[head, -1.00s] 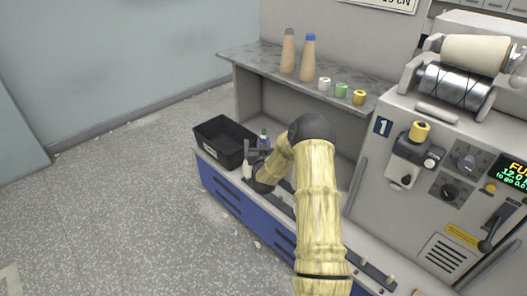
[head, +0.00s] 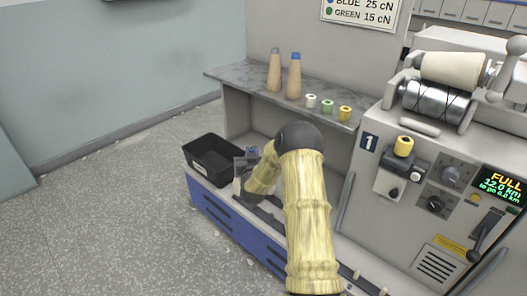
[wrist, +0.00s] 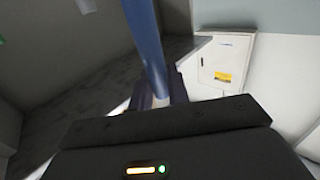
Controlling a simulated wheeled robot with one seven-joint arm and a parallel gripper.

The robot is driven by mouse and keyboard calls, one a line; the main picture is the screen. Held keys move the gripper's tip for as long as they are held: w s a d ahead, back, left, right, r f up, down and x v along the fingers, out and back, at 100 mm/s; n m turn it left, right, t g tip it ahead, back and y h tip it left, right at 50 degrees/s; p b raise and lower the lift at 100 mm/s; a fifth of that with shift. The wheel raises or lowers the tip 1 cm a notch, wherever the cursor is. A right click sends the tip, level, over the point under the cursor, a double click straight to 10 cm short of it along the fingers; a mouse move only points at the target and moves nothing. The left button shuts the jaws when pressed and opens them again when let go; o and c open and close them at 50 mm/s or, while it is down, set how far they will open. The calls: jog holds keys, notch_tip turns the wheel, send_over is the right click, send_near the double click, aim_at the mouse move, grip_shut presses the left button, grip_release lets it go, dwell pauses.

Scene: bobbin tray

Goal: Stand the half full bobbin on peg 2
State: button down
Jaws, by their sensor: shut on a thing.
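My gripper (head: 246,165) is at the left end of the bench, just right of the black bin. It is shut on a slim blue-topped thing (head: 252,152), which I take to be the bobbin. The wrist view shows it as a long blue shape (wrist: 146,40) with a pale lower end between the dark fingers (wrist: 160,98). How much thread it carries cannot be told. A dark rail with small pale pegs (head: 357,275) runs along the bench front. My arm hides part of that rail, and no peg number can be read.
The black bin (head: 187,160) stands left of my gripper. The shelf (head: 240,77) above holds two tan cones (head: 274,75) and small white, green and yellow spools (head: 327,106). Open floor lies left.

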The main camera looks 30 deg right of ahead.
jog(key=s+a+f+n+y, duration=0.2)
jog(key=s+a+f+y, duration=0.1)
jog(key=s+a+f, duration=0.4)
jog(key=s+a+f+n+t+y, duration=0.1)
jog(key=s+a+f+y, duration=0.3)
jog(key=a+f, duration=0.8)
jog(key=s+a+n, duration=0.1)
jog(key=s, duration=0.1)
jog(key=shift+s+a+n+t, duration=0.15)
jog(key=shift+s+n+t, duration=0.15)
jog(key=shift+s+n, duration=0.1)
